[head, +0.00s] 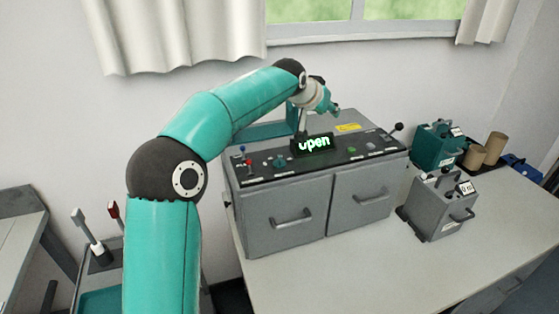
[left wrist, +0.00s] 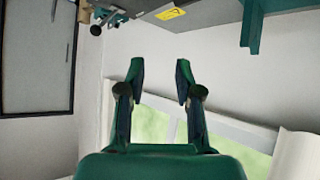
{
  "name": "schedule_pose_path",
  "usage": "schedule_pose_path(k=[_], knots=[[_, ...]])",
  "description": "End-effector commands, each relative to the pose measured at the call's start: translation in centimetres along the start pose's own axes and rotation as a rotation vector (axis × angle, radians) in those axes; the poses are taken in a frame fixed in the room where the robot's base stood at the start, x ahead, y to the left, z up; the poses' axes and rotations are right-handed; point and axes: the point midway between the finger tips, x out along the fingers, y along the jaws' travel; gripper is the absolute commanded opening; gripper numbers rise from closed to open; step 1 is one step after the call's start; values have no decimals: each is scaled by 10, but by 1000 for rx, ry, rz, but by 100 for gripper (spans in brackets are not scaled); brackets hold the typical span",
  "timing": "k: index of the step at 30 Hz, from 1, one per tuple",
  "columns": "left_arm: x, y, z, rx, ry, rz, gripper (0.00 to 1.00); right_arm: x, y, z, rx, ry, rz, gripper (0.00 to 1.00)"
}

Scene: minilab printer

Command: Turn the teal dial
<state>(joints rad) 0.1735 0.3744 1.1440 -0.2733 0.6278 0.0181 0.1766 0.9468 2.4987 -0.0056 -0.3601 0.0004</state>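The grey minilab printer (head: 287,215) stands on the table, with a black control panel on top. A small teal knob, which looks like the teal dial (head: 281,161), sits on the panel left of the lit "open" display. My left gripper (head: 331,106) is raised above the back of the printer, apart from the dial. The left wrist view shows the gripper (left wrist: 160,75) with its two fingers apart and nothing between them. The dial cannot be made out in that view. My right gripper is in neither view.
The display (head: 315,143) and a black-knobbed lever (head: 397,128) stand up from the printer. A small grey box (head: 440,206), a teal box (head: 437,146) and brown rolls (head: 495,146) stand to the right. The table front (head: 370,275) is clear. A window is behind.

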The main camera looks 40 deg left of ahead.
Motion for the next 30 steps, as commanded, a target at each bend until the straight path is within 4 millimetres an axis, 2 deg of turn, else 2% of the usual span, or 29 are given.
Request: schedule_pose_path(k=[3,9,13,17,20,23,27,30], knots=[[10,22,-8,30,140,66,34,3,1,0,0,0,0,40],[11,45,-10,27,369,95,34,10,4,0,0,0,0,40],[5,46,-1,3,500,50,34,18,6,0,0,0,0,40],[-6,36,20,-29,604,-43,34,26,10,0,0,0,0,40],[-18,23,46,-53,660,-145,34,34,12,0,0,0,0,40],[-33,5,83,-69,692,-271,34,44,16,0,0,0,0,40],[-61,-20,150,-73,692,-458,34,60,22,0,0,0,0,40],[-79,-32,198,-74,667,-549,34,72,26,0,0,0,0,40]])
